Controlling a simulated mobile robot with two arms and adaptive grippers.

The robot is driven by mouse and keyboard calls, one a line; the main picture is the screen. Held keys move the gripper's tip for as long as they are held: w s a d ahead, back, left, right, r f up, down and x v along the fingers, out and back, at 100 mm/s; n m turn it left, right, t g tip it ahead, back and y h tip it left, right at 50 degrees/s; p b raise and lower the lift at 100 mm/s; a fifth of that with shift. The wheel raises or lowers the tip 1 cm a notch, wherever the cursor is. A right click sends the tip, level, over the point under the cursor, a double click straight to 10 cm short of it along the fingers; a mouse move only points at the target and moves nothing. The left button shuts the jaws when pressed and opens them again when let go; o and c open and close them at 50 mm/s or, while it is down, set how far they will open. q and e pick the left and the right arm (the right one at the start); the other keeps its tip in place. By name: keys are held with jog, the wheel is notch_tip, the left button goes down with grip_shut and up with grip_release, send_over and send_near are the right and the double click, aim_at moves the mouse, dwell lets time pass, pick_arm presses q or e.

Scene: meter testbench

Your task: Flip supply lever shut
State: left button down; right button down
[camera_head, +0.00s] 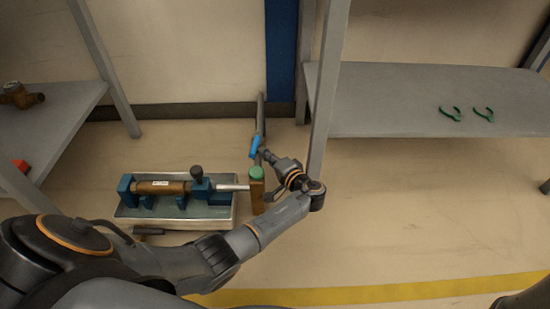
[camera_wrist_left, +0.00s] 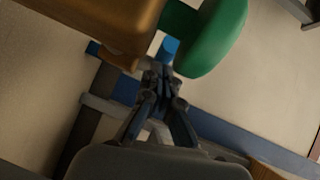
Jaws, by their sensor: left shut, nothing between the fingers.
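The blue supply lever (camera_head: 255,147) sits on the grey upright pipe (camera_head: 261,112) at the back of the testbench. It is slightly tilted and lies nearly along the pipe. My left gripper (camera_head: 264,154) is close beside the lever's right side, with its fingers shut and empty. In the left wrist view a bit of the blue lever (camera_wrist_left: 170,46) shows just beyond the closed fingertips (camera_wrist_left: 160,80). Whether they touch it I cannot tell. The green knob (camera_head: 257,173) on the brass body (camera_head: 257,195) stands just in front; the knob looms close in the wrist view (camera_wrist_left: 212,38).
A metal tray (camera_head: 180,224) with blue clamps holds a brass meter (camera_head: 160,187) at left. Shelves stand left (camera_head: 60,112) and right (camera_head: 390,95); a shelf post (camera_head: 325,100) rises close right of my left gripper. The floor at right is clear.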

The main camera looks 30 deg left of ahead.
pick_arm(q)
jog(key=shift+a, duration=0.1)
jog(key=shift+s+a+r+p, duration=0.2)
jog(key=shift+s+a+p, duration=0.5)
jog(key=shift+p, duration=0.25)
jog(key=shift+s+a+f, duration=0.1)
jog(key=shift+s+a, duration=0.05)
jog(key=shift+a, duration=0.1)
jog(key=shift+f, duration=0.1)
